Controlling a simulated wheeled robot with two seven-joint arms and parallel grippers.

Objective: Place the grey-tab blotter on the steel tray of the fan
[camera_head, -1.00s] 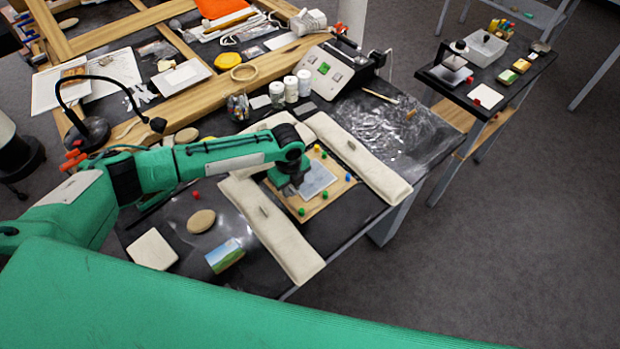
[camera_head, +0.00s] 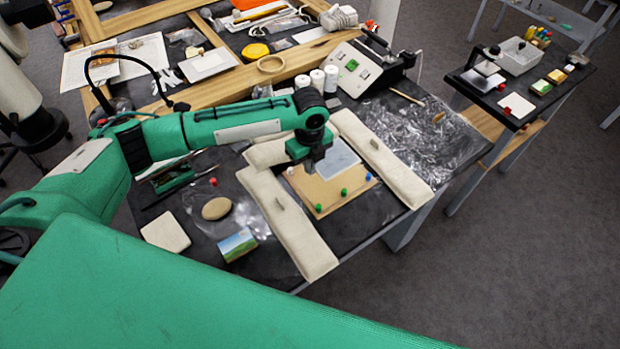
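My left gripper (camera_head: 313,160) is above the wooden board, at the left edge of a pale grey flat sheet (camera_head: 339,157). The sheet moves with the gripper and appears raised off the board, so the fingers seem shut on its edge; the fingertips are hidden. I cannot make out a grey tab, so I cannot confirm this is the blotter. On the side table at the right, a small black-based device, apparently the fan (camera_head: 491,52), has a flat pale steel tray (camera_head: 482,79), which looks empty. My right gripper is out of view.
The wooden board (camera_head: 327,194) with coloured pegs lies between long cream cushions (camera_head: 290,228). A control box (camera_head: 352,68) and white jars (camera_head: 317,80) stand behind. The side table (camera_head: 505,120) also holds a white square, coloured blocks and a clear box. A floor gap separates the tables.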

